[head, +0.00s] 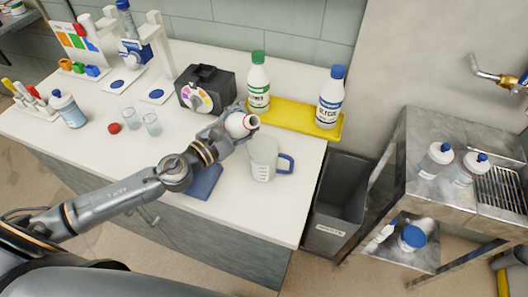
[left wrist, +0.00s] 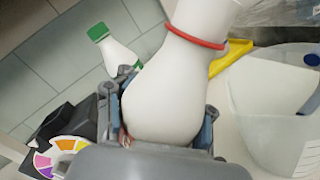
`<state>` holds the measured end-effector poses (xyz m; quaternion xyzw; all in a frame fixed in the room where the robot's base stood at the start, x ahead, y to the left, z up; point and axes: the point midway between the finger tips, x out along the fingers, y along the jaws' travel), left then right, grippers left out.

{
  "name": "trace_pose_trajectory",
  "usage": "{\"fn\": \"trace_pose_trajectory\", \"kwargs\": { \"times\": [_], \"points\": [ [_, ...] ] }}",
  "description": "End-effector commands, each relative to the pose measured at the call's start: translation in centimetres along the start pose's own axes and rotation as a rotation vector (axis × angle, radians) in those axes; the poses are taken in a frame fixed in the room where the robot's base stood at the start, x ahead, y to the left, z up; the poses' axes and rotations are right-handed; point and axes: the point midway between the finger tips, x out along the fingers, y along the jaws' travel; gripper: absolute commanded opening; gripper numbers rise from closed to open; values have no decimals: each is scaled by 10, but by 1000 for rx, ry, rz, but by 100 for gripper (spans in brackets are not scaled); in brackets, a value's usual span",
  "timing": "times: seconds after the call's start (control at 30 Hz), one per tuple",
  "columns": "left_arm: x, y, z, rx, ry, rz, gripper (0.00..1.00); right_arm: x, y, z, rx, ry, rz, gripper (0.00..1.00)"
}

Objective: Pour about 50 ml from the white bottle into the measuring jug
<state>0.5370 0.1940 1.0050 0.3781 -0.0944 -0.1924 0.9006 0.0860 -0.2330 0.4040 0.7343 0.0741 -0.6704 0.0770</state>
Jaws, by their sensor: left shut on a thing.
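The white bottle (head: 239,125) is held tilted on its side, its open mouth pointing right toward the measuring jug. In the left wrist view the bottle (left wrist: 165,95) fills the middle, with a red ring around its neck. My left gripper (head: 229,126) is shut on the bottle's body; its fingers (left wrist: 165,115) lie on both sides. The measuring jug (head: 263,160) is clear with a blue handle and stands upright on the counter, just right of and below the bottle mouth. It also shows in the left wrist view (left wrist: 275,125). I cannot tell its liquid level. My right gripper is not in view.
A yellow tray (head: 291,118) behind the jug bears a green-capped bottle (head: 258,82) and a blue-capped bottle (head: 331,97). A black device with a colour wheel (head: 205,90) stands behind the gripper. A red cap (head: 114,128) and beakers (head: 151,124) are left.

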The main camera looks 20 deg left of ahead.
Motion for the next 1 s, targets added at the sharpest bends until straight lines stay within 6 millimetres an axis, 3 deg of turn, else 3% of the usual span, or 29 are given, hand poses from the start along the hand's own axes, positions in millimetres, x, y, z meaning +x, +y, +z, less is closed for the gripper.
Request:
{"fn": "trace_pose_trajectory", "kwargs": {
  "times": [0.13, 0.37, 0.7, 1.0],
  "points": [
    [0, -2, -11, 146, -6, 2, 0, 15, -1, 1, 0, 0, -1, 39],
    [0, 5, -9, 308, -12, 2, 0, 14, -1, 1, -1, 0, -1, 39],
    [1, 18, 2, 470, -18, 3, 0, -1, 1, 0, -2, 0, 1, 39],
    [1, 18, 7, 534, -20, 3, 0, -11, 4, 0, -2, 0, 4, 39]
  ]
}}
